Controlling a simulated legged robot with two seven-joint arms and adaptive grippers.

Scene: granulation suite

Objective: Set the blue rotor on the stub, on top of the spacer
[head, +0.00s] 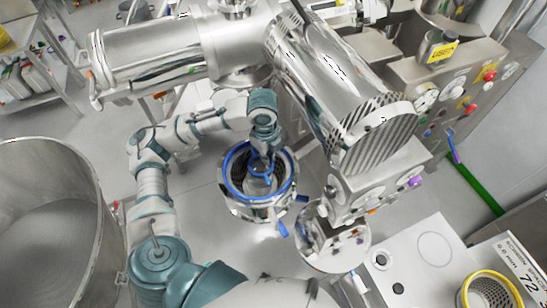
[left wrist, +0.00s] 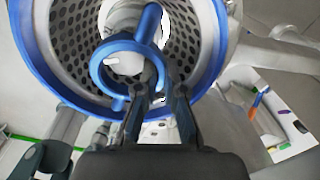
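The blue rotor (left wrist: 104,68) is a ring with arms standing off it. It lies inside the perforated, blue-rimmed bowl in the left wrist view, and also shows small in the head view (head: 262,170). My left gripper (left wrist: 161,88) points down into the bowl, fingertips at the rotor's lower right edge. A gap shows between the fingers; whether they bear on the rotor is unclear. A pale central piece (left wrist: 127,63) shows through the ring, perhaps the stub or spacer; I cannot tell which, nor whether the rotor rests on it. My right gripper is out of view.
The bowl's blue rim (head: 228,172) surrounds the left gripper closely. A large steel cylinder (head: 335,80) overhangs at the upper right. A big open drum (head: 50,215) stands at left. A white worktop (head: 425,265) with a yellow-rimmed sieve (head: 490,292) is at lower right.

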